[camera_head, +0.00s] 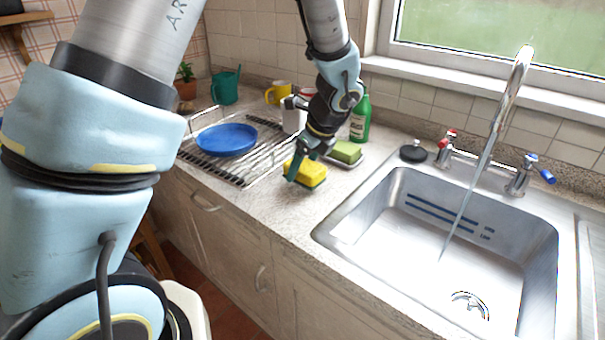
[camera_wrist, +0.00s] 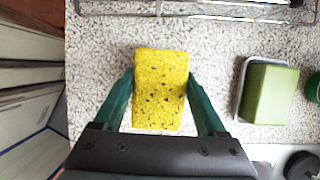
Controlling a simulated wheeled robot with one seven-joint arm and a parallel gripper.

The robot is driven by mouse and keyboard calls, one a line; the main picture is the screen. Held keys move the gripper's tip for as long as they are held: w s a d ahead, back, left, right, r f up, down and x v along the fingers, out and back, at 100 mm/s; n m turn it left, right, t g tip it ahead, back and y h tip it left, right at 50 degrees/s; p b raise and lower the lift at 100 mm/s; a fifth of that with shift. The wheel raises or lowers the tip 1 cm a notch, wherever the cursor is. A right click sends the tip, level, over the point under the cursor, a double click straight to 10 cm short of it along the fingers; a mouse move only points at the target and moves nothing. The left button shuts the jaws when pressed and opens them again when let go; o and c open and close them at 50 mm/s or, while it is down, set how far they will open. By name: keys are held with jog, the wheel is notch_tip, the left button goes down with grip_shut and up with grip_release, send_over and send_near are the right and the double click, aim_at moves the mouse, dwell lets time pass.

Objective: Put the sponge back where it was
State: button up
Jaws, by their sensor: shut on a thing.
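A yellow sponge (camera_head: 308,173) with dark specks is at the counter's surface, between the dish rack and the sink. It also shows in the wrist view (camera_wrist: 160,88), between the two green fingers. My gripper (camera_head: 306,168) is shut on the sponge, one finger along each long side. I cannot tell whether the sponge touches the counter or is just above it. A green block (camera_head: 346,152), perhaps soap or another sponge, sits in a small dish to the right; it shows in the wrist view (camera_wrist: 270,95).
A wire rack (camera_head: 245,179) with a blue plate (camera_head: 226,139) is left of the sponge. The sink (camera_head: 345,232) with running water is at right. A green bottle (camera_head: 360,118), yellow mug (camera_head: 278,93) and watering can (camera_head: 226,88) stand behind. The counter's front edge is near.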

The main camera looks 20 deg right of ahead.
jog(key=shift+f, duration=1.25)
jog(key=shift+f, duration=0.15)
jog(key=o, duration=1.4)
